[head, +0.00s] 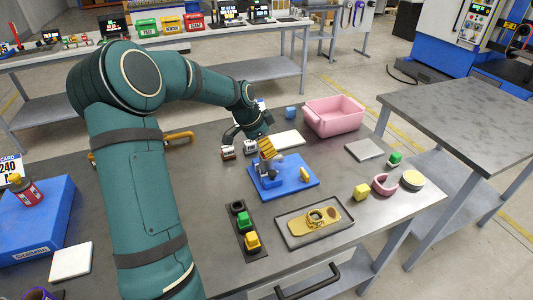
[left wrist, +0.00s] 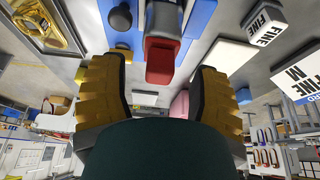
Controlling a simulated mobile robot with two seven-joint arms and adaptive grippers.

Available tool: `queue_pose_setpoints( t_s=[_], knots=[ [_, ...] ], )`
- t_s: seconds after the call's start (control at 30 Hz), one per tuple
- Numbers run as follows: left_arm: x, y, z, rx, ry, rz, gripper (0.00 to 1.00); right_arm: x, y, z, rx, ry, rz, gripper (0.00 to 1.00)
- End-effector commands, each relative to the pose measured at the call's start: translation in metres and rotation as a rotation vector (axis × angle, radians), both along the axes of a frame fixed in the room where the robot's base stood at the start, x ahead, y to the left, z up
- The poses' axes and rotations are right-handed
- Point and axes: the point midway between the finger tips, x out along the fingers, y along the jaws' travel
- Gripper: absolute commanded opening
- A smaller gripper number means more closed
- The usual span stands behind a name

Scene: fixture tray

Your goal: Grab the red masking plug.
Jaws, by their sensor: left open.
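The red masking plug (left wrist: 160,62) shows in the left wrist view, at the end of a grey part standing on the blue fixture plate (left wrist: 200,14). In the head view the blue fixture plate (head: 285,189) lies mid-table with grey parts on it; I cannot make out the plug there, near the gripper. My left gripper (head: 268,155) points down over the back of the plate. In the left wrist view its yellow-padded fingers (left wrist: 160,72) are spread, with the plug in the gap between them. I see no finger touching it. My right gripper is out of view.
A pink bin (head: 334,116) stands behind the plate to the right. A dark tray (head: 291,232) with a tan part lies in front. Small blocks marked FINE (left wrist: 264,20) stand beside the plate. Green and yellow pieces sit on a dark strip (head: 240,213) at front left.

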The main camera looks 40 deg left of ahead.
Motion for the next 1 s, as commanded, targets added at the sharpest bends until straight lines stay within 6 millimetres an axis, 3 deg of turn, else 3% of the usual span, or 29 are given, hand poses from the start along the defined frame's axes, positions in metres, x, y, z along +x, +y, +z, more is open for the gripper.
queue_pose_setpoints(
  t_s=[0.1, 0.37, 0.4, 0.53, 0.57, 1.0],
  knots=[
    [0.0033, -0.0022, -0.0103, 0.001, 0.001, -0.001, 0.62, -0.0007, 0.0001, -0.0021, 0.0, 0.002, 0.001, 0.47],
    [0.004, -0.0023, -0.0115, 0.002, 0.0, -0.001, 0.62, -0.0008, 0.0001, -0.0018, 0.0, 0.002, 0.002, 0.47],
    [0.0039, -0.0023, -0.0114, 0.002, 0.0, -0.001, 0.57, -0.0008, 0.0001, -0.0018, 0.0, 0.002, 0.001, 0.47],
    [0.0039, -0.0023, -0.0114, 0.001, 0.0, 0.0, 0.11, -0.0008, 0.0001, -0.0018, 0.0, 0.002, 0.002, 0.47],
    [0.0038, -0.0022, -0.0115, 0.001, 0.0, 0.0, 0.06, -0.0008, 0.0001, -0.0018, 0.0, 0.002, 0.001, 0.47],
    [0.0039, -0.0021, -0.0066, 0.002, 0.0, -0.001, 0.05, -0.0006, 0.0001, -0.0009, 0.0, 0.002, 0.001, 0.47]
  ],
)
